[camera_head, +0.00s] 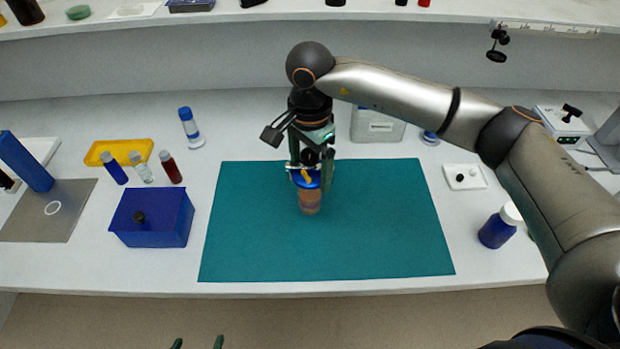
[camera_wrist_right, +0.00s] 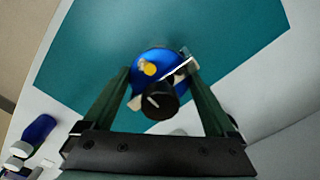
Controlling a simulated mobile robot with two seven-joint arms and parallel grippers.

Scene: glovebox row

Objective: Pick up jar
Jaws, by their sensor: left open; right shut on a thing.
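The jar (camera_head: 309,204) has an orange-brown body and a blue lid with a yellow mark. It stands upright, on or just above the teal mat (camera_head: 380,225); I cannot tell which. My right gripper (camera_head: 311,178) points down with its green fingers shut on the jar around the lid. In the right wrist view the blue lid of the jar (camera_wrist_right: 143,62) sits between the fingertips (camera_wrist_right: 158,75), partly covered by a black round part. My left gripper (camera_head: 197,343) shows only its two fingertips at the bottom edge, open, apart and empty.
A blue box (camera_head: 152,222) with a black knob, several small vials and a yellow tray (camera_head: 104,150) stand left of the mat. A blue bottle with a white cap (camera_head: 497,228) and a white switch plate (camera_head: 464,183) are at right. The front of the mat is clear.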

